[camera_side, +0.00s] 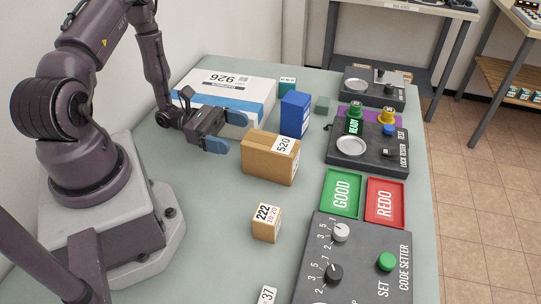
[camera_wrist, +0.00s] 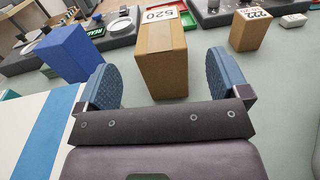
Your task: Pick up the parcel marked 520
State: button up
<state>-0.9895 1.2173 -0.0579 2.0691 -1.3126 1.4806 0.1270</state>
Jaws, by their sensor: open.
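The parcel marked 520 (camera_side: 268,160) is a brown cardboard box with a white label, upright on the green table, near its middle. In the wrist view the parcel (camera_wrist: 162,62) stands just ahead, between and beyond the fingertips. My gripper (camera_side: 208,118) is open and empty, to the left of the parcel and apart from it. In the wrist view its two blue finger pads (camera_wrist: 160,80) are spread wide.
A blue box (camera_side: 295,115) stands right behind the parcel. A large white and blue box (camera_side: 225,95) marked 926 lies behind my gripper. A small box marked 222 (camera_side: 266,222) stands in front. Green and red trays (camera_side: 341,193) and dark control panels (camera_side: 368,150) line the right side.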

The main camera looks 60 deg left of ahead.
aim_at(261, 143)
jog(key=shift+f, duration=0.5)
jog(key=shift+w+d+f, duration=0.1)
jog(key=shift+w+d, duration=0.05)
jog(key=shift+d, duration=0.05)
jog(key=x, duration=0.7)
jog(key=shift+c, duration=0.4)
jog(key=c, duration=1.1)
